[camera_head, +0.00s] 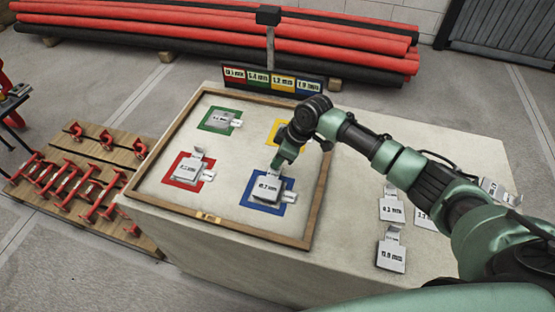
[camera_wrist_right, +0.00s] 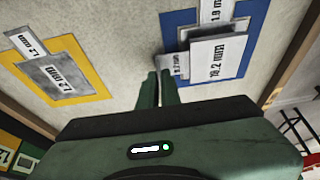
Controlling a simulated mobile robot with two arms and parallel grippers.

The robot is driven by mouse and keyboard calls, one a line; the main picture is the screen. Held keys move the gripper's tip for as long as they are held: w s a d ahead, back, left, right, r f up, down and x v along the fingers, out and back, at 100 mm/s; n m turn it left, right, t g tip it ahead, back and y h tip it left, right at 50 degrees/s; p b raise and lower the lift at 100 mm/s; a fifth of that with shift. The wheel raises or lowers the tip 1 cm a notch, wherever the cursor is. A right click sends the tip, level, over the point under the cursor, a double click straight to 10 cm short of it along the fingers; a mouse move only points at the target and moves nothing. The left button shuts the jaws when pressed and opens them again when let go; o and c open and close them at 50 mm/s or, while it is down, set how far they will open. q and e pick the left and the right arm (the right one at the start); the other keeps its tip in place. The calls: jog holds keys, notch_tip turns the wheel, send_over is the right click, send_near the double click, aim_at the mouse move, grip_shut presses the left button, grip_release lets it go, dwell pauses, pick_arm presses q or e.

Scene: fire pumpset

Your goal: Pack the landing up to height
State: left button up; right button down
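A wood-framed tray (camera_head: 141,187) on a pale block has green (camera_head: 206,113), yellow (camera_head: 276,127), red (camera_head: 174,178) and blue (camera_head: 247,199) squares. Grey labelled plates with tabs lie on the green and red squares; the yellow square carries a plate (camera_wrist_right: 60,79) in the wrist view. On the blue square is a stack topped by a plate (camera_head: 267,187) reading about 10.2 mm; it also shows in the wrist view (camera_wrist_right: 217,66). My right gripper (camera_wrist_right: 159,76) has its fingers nearly together at this stack's small tab and appears shut on it. My left gripper is out of view.
Several loose labelled plates (camera_head: 391,256) lie right of the tray, beneath my right arm. A coloured label board (camera_head: 270,80) stands behind the tray. Red pipes (camera_head: 200,40) lie at the back. A pallet of red fittings (camera_head: 92,180) is at left.

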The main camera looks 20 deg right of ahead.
jog(key=shift+f, duration=0.5)
jog(key=c, duration=1.5)
grip_release()
jog(key=shift+c, duration=0.2)
jog(key=v, duration=0.7)
jog(key=shift+d+r, duration=0.2)
jog(key=shift+r, duration=0.15)
jog(key=shift+s, duration=0.1)
